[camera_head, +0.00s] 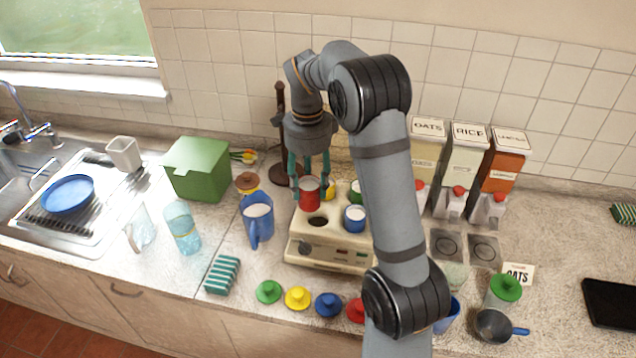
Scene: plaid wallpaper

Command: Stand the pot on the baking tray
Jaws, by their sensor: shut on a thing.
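A red pot (309,196) with a pale top is between the teal fingers of my gripper (309,176), which is shut on it. The pot is upright over the left part of a cream appliance (328,257), just behind an empty round hole (318,222). Its whole side shows above the appliance's top; I cannot tell the exact gap beneath it. The baking tray looks to be the black flat thing (610,304) at the right edge, partly cut off by the frame. Its visible surface is bare.
Blue (354,219), green (355,188) and yellow (330,190) pots sit in the appliance. Coloured lids (298,298) lie in front. A blue jug (257,222) stands left.

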